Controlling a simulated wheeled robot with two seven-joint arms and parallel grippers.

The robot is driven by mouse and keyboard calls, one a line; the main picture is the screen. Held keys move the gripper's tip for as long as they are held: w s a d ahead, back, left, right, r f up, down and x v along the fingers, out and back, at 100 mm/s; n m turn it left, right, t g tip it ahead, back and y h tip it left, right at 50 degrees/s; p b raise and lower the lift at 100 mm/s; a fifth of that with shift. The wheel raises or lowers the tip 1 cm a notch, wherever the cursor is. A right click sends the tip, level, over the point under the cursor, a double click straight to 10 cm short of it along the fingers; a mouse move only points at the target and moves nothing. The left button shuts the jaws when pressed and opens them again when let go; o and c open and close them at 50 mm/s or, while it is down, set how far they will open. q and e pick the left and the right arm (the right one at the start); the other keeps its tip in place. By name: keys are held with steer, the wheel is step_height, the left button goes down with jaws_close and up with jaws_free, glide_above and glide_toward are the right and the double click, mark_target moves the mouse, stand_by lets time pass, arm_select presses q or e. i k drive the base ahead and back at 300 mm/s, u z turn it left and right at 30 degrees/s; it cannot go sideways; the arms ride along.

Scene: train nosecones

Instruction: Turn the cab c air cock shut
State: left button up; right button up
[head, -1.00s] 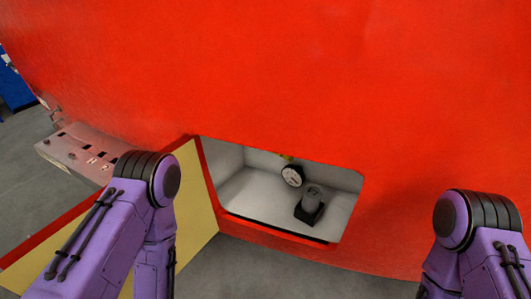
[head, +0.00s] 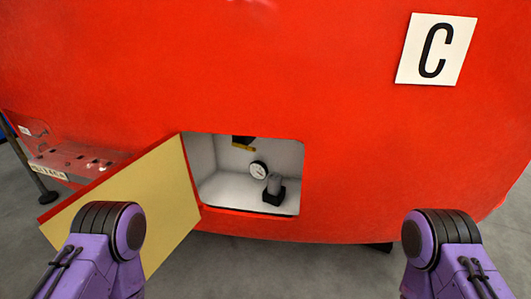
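The red cab nose (head: 300,100) fills most of the head view, with a white plate marked C (head: 436,49) at upper right. An open compartment (head: 211,183) with pale walls sits low in the nose. Inside are a round white dial gauge (head: 258,170), a grey cylinder on a black block (head: 274,188), and a dark piece with a yellow lower edge (head: 243,144) at the top, partly cut off by the opening. I cannot tell surely which part is the air cock or its handle position. Only purple links of my arms show at lower left and lower right; both grippers are out of view.
The compartment's door (head: 140,205), yellowish inside with a red edge, hangs open to the left of the opening, behind my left arm. The grey floor (head: 310,270) between my arms is clear.

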mark_target(237, 142)
steer(key=z, duration=0.15)
steer(key=i, duration=1)
